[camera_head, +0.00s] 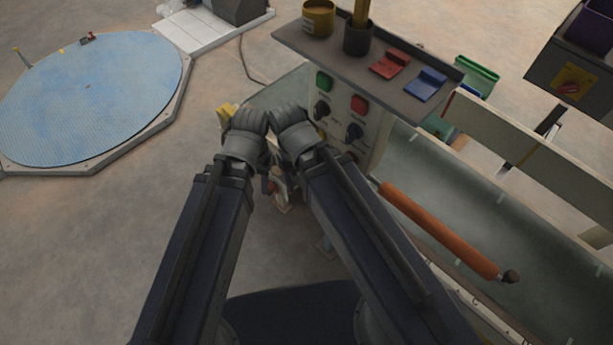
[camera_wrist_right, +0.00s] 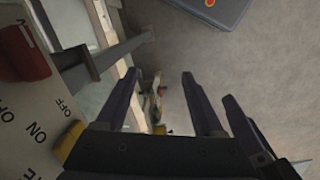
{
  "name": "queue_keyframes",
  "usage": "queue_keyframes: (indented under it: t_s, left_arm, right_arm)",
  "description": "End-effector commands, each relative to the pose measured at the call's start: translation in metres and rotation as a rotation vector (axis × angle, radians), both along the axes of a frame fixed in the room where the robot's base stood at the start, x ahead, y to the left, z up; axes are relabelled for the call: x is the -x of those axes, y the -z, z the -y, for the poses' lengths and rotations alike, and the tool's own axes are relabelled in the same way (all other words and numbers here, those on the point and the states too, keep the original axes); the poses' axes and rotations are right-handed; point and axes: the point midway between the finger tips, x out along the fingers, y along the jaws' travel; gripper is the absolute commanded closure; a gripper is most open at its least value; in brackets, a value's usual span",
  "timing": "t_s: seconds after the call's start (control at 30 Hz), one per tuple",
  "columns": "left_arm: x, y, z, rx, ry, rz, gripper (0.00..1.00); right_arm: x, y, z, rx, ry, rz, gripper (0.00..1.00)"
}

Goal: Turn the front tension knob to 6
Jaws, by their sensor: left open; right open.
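The white control panel (camera_head: 338,125) carries a green button (camera_head: 323,81), a red button (camera_head: 359,103) and black knobs, including an upper left one (camera_head: 321,110) and a right one (camera_head: 353,131). Its labels are too small to read, so I cannot tell which knob is the front tension knob or its setting. My left gripper (camera_head: 268,184) is left of the panel, mostly hidden by my wrists, with no knob visibly held. My right gripper (camera_wrist_right: 159,76) is open and empty in the right wrist view; the panel edge is left of it.
A dark shelf (camera_head: 400,83) above the panel holds a yellow cup (camera_head: 318,18), a dark cup (camera_head: 357,40), a red item (camera_head: 390,64) and a blue item (camera_head: 426,84). An orange roller (camera_head: 437,229) runs along the right. A blue round platform (camera_head: 90,95) lies left; floor between is clear.

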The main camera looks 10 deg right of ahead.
Motion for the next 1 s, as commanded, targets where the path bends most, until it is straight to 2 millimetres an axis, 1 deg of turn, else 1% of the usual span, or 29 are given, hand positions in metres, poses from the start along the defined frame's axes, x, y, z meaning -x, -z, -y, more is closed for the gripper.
queue_keyframes:
  t_s: [0.03, 0.07, 0.13, 0.3, 0.57, 0.6, 0.7, 0.8, 0.87, 0.97, 1.0]
  left_arm:
    - [0.000, 0.023, 0.000, -0.001, 0.000, 0.000, 0.50]
    - [0.000, 0.033, 0.000, -0.001, 0.000, 0.000, 0.50]
    - [0.000, 0.059, -0.001, -0.001, 0.001, 0.000, 0.50]
    - [-0.001, 0.123, -0.001, -0.002, 0.002, 0.002, 0.50]
    - [-0.001, 0.215, -0.002, -0.005, 0.004, 0.002, 0.50]
    - [-0.001, 0.230, -0.002, -0.005, 0.005, 0.002, 0.50]
    - [-0.001, 0.263, -0.002, -0.006, 0.005, 0.003, 0.50]
    - [-0.001, 0.292, -0.002, -0.007, 0.007, 0.003, 0.50]
    - [-0.001, 0.307, -0.002, -0.008, 0.007, 0.003, 0.50]
    - [-0.001, 0.330, -0.002, -0.009, 0.008, 0.004, 0.50]
    - [-0.001, 0.339, -0.003, -0.009, 0.008, 0.004, 0.50]
  right_arm:
    - [0.000, 0.023, 0.000, 0.000, -0.001, 0.000, 0.23]
    - [0.000, 0.033, 0.000, 0.001, -0.001, 0.000, 0.20]
    - [0.000, 0.059, 0.000, 0.001, -0.001, 0.000, 0.12]
    - [-0.001, 0.123, 0.000, 0.002, -0.003, 0.002, 0.11]
    - [-0.001, 0.215, 0.001, 0.005, -0.004, 0.002, 0.11]
    - [-0.002, 0.230, 0.000, 0.005, -0.003, 0.004, 0.11]
    - [-0.005, 0.263, 0.000, 0.004, 0.007, 0.005, 0.11]
    - [-0.013, 0.292, -0.001, 0.000, 0.034, 0.011, 0.11]
    - [-0.020, 0.307, -0.003, -0.004, 0.062, 0.016, 0.11]
    - [-0.040, 0.331, -0.006, -0.016, 0.141, 0.030, 0.11]
    - [-0.053, 0.340, -0.008, -0.025, 0.189, 0.039, 0.11]
